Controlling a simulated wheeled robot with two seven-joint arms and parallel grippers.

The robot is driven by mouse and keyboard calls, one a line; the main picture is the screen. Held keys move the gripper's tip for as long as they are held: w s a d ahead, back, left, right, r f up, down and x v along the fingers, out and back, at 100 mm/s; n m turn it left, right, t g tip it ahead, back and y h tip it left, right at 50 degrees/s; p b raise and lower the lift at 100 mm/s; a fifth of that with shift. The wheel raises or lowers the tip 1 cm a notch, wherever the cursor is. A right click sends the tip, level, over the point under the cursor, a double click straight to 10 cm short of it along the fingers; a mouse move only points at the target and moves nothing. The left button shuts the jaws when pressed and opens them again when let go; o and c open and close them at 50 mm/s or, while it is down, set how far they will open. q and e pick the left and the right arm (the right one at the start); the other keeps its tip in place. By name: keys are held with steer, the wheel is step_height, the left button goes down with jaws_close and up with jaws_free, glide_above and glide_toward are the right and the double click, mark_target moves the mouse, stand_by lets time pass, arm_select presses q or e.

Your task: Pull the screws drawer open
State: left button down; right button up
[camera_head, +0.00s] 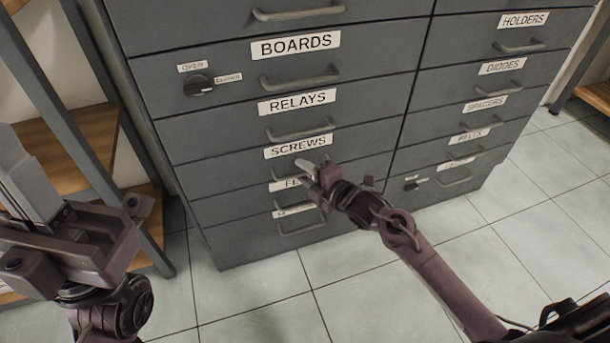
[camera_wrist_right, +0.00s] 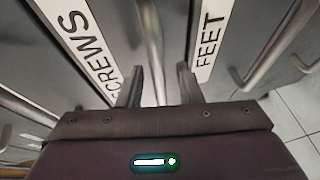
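The screws drawer (camera_head: 240,159) is a dark grey drawer front in a cabinet, flush with its neighbours, labelled SCREWS. My right gripper (camera_head: 308,168) is at this drawer's handle, just below the label, and hides most of the handle in the head view. In the right wrist view the handle (camera_wrist_right: 152,45) is a grey bar between the SCREWS and FEET labels. The fingers of my right gripper (camera_wrist_right: 158,86) are apart, one on each side of the bar, with gaps visible. My left gripper (camera_head: 35,185) is at the left edge, away from the cabinet; its finger gap is unclear.
The relays drawer (camera_head: 225,122) is above and the feet drawer (camera_head: 225,182) below, both closed. A lock knob (camera_head: 198,86) is on the boards drawer. A wooden shelf rack (camera_head: 75,150) stands at left. Tiled floor (camera_head: 350,280) in front is clear.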

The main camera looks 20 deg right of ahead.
steer(key=shift+w, duration=0.1)
jaws_close()
steer(key=shift+s, duration=0.2)
stand_by(0.3)
